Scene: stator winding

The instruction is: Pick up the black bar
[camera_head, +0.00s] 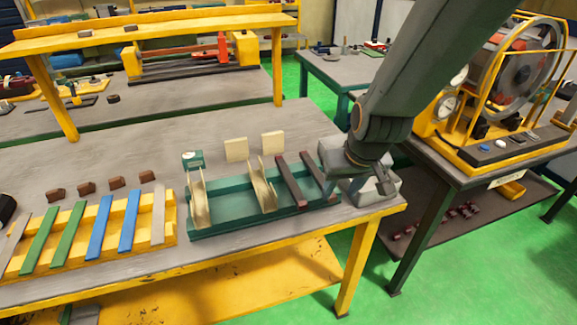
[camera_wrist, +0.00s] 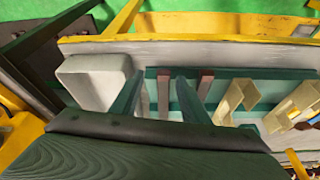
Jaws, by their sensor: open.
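Two dark, reddish-black bars lie across the right end of a green tray (camera_head: 225,226) on the near table. The left bar (camera_head: 291,184) and the right bar (camera_head: 313,168) are roughly parallel. One bar (camera_wrist: 163,92) shows between the fingertips and the other bar (camera_wrist: 205,85) shows right of the right finger. Nothing is held. I cannot tell the height gap to the bars.
A light grey box (camera_head: 386,188) stands under my gripper, right of the tray; it also shows in the wrist view (camera_wrist: 88,78). Cream curved pieces (camera_head: 262,190) stand in the tray, left of the bars. A yellow rack (camera_head: 70,255) with coloured strips stands at left.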

